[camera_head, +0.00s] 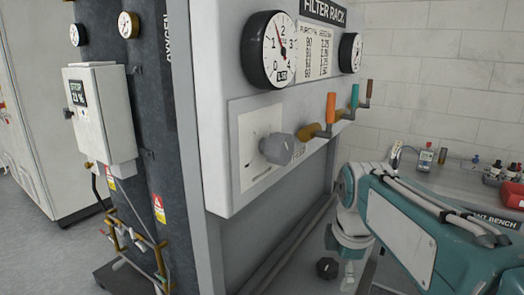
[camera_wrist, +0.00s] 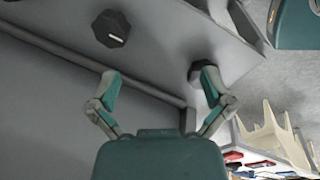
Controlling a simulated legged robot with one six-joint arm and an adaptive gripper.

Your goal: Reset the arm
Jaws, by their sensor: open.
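My gripper (camera_wrist: 160,82) is open and empty in the wrist view, its two teal-and-grey fingers spread apart. In the head view my teal-and-white arm (camera_head: 400,215) reaches in from the lower right and bends down beside the filter rack. Its lower end is near the bottom edge, and the fingers cannot be made out there. A dark faceted knob (camera_wrist: 111,29) with a white mark lies ahead of the left finger, apart from it. A second dark knob (camera_wrist: 196,70) is partly hidden behind the right finger; I cannot tell whether they touch.
The filter rack (camera_head: 215,110) carries a gauge (camera_head: 270,50), a grey knob (camera_head: 282,148) and several coloured levers (camera_head: 331,108). A bench (camera_head: 455,185) with small bottles and a meter stands at the right behind my arm. A cream crate-like object (camera_wrist: 270,135) is at the wrist view's lower right.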

